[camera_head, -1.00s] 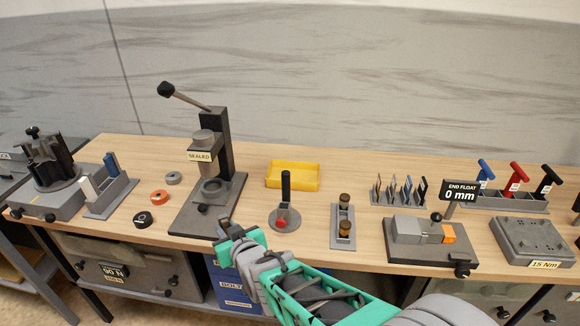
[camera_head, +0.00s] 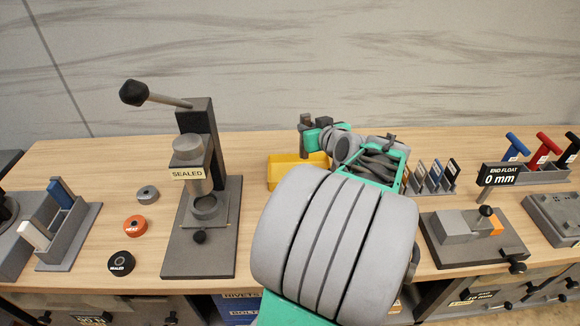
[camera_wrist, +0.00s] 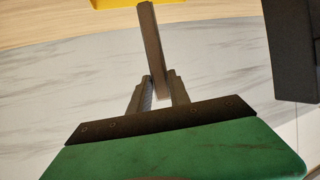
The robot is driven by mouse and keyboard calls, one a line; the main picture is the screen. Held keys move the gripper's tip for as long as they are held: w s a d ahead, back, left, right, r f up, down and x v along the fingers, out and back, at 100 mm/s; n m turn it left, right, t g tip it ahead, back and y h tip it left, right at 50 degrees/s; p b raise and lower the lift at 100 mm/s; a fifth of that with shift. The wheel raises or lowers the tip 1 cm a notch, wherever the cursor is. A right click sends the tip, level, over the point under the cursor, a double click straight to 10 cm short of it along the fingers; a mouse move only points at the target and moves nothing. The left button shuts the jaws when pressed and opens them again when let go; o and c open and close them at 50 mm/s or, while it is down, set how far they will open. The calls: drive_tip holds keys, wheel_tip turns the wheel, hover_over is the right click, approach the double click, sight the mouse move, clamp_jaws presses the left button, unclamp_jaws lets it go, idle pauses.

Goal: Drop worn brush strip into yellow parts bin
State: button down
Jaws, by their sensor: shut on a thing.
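The yellow parts bin (camera_head: 283,172) stands on the workbench right of the press, partly hidden behind my arm. Its edge also shows at the top of the wrist view (camera_wrist: 115,4). My gripper (camera_wrist: 158,88) is shut on the worn brush strip (camera_wrist: 151,40), a narrow grey-brown bar. The strip's far end points toward the bin in the wrist view. In the camera_head view my gripper (camera_head: 307,123) is over the back part of the bin, with the strip (camera_head: 303,148) hanging down; I cannot tell whether it touches the bin.
A press (camera_head: 200,190) labelled SEALED stands left of the bin, its lever raised. Rings, including an orange one (camera_head: 134,226), lie left of it. A slotted rack (camera_head: 432,185) and the END FLOAT fixture (camera_head: 470,240) stand to the right. My arm hides the bench's middle.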

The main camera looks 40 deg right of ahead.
wheel_tip(320, 180, down, 6)
drive_tip(key=shift+a+r+b, duration=0.1)
drive_tip(key=shift+b, duration=1)
drive_tip(key=c, duration=1.1)
unclamp_jaws()
drive_tip(key=shift+c, duration=0.2)
drive_tip(key=shift+s, duration=0.2)
drive_tip(key=b+v, duration=0.1)
drive_tip(key=v, duration=0.6)
drive_tip(key=shift+s+a, duration=0.2)
drive_tip(key=shift+r, duration=0.2)
